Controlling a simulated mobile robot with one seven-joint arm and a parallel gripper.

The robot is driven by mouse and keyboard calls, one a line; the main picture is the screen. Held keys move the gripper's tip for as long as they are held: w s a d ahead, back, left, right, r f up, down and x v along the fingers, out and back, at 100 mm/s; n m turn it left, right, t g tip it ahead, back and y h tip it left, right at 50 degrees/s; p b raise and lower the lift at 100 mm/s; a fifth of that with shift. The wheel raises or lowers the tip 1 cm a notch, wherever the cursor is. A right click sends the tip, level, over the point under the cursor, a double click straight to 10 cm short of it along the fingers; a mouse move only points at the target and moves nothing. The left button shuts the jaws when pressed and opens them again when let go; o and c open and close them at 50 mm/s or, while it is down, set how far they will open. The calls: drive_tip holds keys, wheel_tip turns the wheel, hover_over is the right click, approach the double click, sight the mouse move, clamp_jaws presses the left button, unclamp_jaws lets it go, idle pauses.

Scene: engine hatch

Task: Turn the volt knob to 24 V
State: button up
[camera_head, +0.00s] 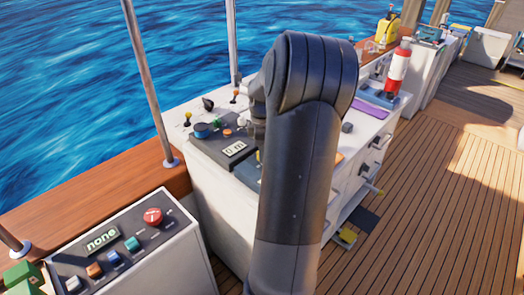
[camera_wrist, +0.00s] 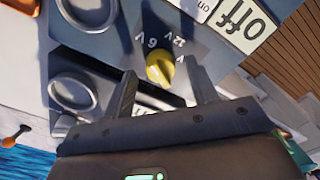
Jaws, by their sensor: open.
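The volt knob (camera_wrist: 160,68) is yellow and sits on a dark panel in the wrist view. Marks reading 6 V and 12 V show around it; a further mark beside it is only partly seen. I cannot tell exactly which mark the knob points to. My gripper (camera_wrist: 165,90) is open, with one finger on each side of the knob and a gap between; I cannot tell whether either finger touches it. A display reading "Off" (camera_wrist: 240,25) is beside the marks. In the head view my arm hides the knob and the gripper.
Round grey rings (camera_wrist: 72,92) sit beside my left finger. An orange-tipped lever (camera_wrist: 14,136) is at the wrist view's left. In the head view, a control box (camera_head: 130,245) with a "none" display and a red button stands at front left. Open deck lies at right.

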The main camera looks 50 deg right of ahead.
drive_tip(key=shift+f, duration=0.5)
drive_tip(key=shift+c, duration=0.2)
drive_tip(key=c, duration=0.9)
drive_tip(key=shift+c, duration=0.2)
